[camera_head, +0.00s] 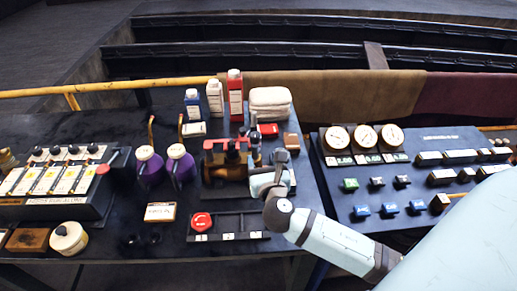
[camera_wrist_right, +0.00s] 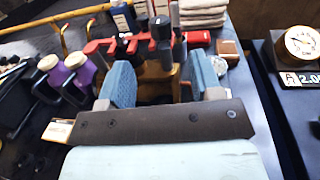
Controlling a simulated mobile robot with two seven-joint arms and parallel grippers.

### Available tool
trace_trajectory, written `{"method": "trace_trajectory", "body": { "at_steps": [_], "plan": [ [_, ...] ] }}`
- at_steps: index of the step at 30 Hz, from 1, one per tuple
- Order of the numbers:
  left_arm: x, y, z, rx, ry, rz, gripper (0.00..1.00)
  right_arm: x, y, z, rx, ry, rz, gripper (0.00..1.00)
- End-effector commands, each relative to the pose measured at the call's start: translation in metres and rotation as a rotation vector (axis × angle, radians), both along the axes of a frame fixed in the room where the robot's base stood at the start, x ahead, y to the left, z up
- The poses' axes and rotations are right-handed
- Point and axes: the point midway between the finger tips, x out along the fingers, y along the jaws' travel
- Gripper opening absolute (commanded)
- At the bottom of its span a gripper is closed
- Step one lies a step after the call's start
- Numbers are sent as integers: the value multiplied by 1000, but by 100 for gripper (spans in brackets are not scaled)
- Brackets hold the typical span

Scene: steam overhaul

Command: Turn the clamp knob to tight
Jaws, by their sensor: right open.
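The clamp fixture has a red crossbar (camera_head: 214,144) over a brass-coloured body (camera_head: 216,172), right of the middle of the dark bench. Dark upright knobs (camera_head: 232,150) stand at the crossbar; I cannot tell which is the clamp knob, or its setting. In the right wrist view a tall dark knob (camera_wrist_right: 160,30) rises beyond the fingers, with the red crossbar (camera_wrist_right: 95,46) behind. My right gripper (camera_head: 266,180) is at the fixture's right side. Its blue fingers (camera_wrist_right: 163,78) are apart with nothing visibly gripped; the fixture lies ahead of them. My left gripper is out of view.
Two purple-and-white bottles (camera_head: 149,166) stand left of the fixture. Bottles (camera_head: 235,95) and folded cloths (camera_head: 270,103) stand behind it. A gauge panel (camera_head: 337,139) is on the right.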

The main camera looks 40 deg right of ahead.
Motion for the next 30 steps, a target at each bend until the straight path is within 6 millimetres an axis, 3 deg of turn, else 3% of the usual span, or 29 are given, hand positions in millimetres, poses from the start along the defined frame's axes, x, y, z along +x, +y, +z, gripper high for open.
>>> {"method": "trace_trajectory", "body": {
  "at_steps": [3, 8, 25, 28, 30],
  "plan": [
    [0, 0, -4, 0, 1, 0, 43, -17, 8, -1, 1, 1, 1, 59],
    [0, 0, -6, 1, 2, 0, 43, -27, 12, -1, 1, 1, 0, 59],
    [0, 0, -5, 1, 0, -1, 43, -28, 12, 0, 4, 0, -1, 59],
    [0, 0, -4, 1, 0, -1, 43, -32, 11, -3, 87, -2, -17, 59],
    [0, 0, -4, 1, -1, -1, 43, -41, 7, -10, 241, -4, -54, 59]
  ]
}}
